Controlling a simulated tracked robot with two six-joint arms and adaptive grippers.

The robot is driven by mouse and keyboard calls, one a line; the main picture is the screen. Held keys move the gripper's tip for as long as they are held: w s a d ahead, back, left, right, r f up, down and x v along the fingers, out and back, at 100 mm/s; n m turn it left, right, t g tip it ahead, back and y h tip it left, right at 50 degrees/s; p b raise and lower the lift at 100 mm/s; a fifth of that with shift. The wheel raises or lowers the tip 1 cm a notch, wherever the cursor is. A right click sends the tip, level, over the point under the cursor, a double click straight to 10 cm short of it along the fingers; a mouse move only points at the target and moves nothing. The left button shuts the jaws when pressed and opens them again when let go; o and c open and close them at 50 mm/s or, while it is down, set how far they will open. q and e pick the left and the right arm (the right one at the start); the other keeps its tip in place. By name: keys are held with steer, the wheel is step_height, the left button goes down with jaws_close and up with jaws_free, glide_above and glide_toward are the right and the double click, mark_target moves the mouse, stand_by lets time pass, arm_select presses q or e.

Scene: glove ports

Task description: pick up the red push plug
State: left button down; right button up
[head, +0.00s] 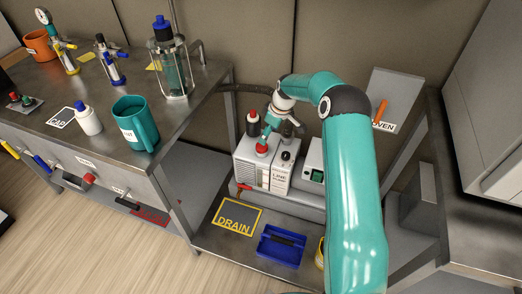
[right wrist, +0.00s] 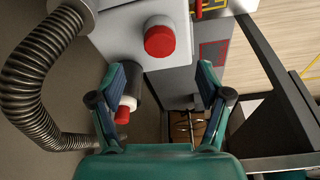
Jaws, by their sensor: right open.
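Two red-topped pieces show on the grey pump unit. One is a plain round red piece (head: 262,147), which also shows at the top of the right wrist view (right wrist: 159,41). The other is a dark cylinder with a red top (head: 252,116), seen in the right wrist view with a white band and red tip (right wrist: 124,112). I cannot tell for certain which is the push plug. My right gripper (right wrist: 160,78) is open and empty. The round red piece lies beyond its fingertips; the dark cylinder appears beside the left-hand finger, partly hidden by it. My left gripper is not in view.
The pump unit (head: 282,172) stands on a low shelf. A ribbed hose (right wrist: 28,70) curves left of the gripper. A blue tray (head: 281,246) and DRAIN mat (head: 236,217) lie in front. A teal mug (head: 138,124) stands on the left bench.

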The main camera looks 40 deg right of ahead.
mark_target(262, 149)
steer(key=x, duration=0.8)
steer(key=shift+w+f, duration=0.1)
steer(key=shift+w, duration=0.2)
steer(key=shift+c, duration=0.2)
steer(key=c, duration=1.2)
steer(key=shift+o, duration=0.2)
